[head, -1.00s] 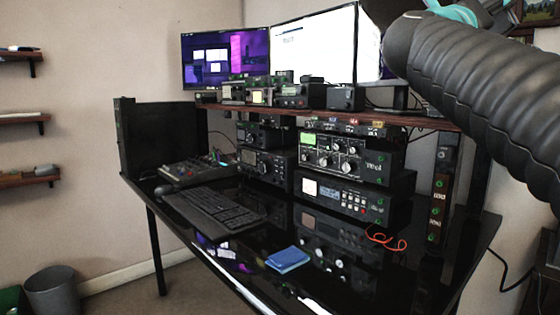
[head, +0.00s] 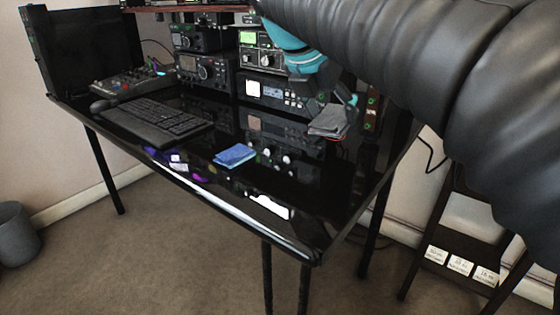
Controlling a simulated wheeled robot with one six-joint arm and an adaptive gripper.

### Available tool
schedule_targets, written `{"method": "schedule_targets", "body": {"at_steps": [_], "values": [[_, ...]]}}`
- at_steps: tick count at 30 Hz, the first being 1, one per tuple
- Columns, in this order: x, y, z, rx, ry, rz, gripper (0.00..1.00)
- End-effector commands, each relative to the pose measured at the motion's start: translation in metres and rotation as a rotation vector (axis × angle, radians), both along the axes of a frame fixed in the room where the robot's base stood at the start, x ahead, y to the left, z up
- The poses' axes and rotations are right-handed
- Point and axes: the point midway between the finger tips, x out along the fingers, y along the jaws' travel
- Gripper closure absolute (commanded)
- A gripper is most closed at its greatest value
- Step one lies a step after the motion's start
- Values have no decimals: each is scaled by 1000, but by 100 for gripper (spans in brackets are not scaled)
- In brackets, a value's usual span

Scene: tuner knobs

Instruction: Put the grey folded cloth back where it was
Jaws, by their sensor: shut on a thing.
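The grey folded cloth (head: 329,121) is at the right part of the glossy black desk (head: 300,205), in front of the radio units. My gripper (head: 340,100) is shut on it, coming from above and behind it. The fingers are small and partly hidden by the cloth and my arm. I cannot tell whether the cloth touches the desk or hangs just above it. An orange-red cable shows a little beneath the cloth's edge.
A blue folded cloth (head: 235,156) lies near the front edge of the desk. A black keyboard (head: 155,122) and mouse (head: 103,105) are to the left. Stacked radios (head: 270,90) stand behind. The glossy desk top between the blue cloth and the right edge is clear.

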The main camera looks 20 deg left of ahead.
Motion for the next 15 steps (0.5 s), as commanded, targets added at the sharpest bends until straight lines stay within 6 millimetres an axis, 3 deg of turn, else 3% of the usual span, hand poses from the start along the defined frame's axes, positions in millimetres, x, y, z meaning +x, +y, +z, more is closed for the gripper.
{"method": "schedule_targets", "body": {"at_steps": [3, 7, 11, 15], "values": [[-31, 9, -29, 91, 74, -38, 64], [-51, 16, -46, 145, 112, -61, 64], [-54, 23, -55, 164, 127, -71, 64], [-39, 39, -70, 163, 128, -70, 64]]}}
